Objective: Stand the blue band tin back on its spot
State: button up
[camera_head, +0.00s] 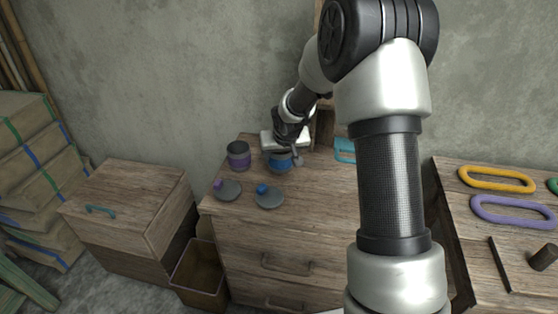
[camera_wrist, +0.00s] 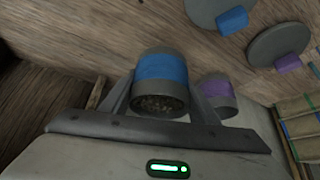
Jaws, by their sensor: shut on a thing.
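The blue band tin (camera_head: 280,165) is grey with a blue band and is at the top of the wooden drawer chest (camera_head: 300,225), near its back. In the wrist view the tin (camera_wrist: 162,68) sits between the fingers of my gripper (camera_wrist: 160,85), which is shut on it. Its end facing the camera shows dark, grainy matter. In the head view my gripper (camera_head: 281,155) reaches down over the tin. I cannot tell whether the tin touches the chest top. A grey lid with a blue knob (camera_head: 269,199) lies in front of it.
A purple band tin (camera_head: 238,156) stands close at the left, with a purple-knobbed lid (camera_head: 229,191) in front. A teal object (camera_head: 345,150) is at the right, partly behind my arm. An open bin (camera_head: 199,277) stands below left. The chest's front right top looks clear.

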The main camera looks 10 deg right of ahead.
aim_at(279, 161)
jog(key=shift+w, duration=1)
jog(key=shift+f+b, duration=0.55)
jog(key=shift+f, duration=1.2)
jog(key=shift+f, duration=0.15)
jog(key=o, duration=1.2)
jog(key=shift+c, duration=0.2)
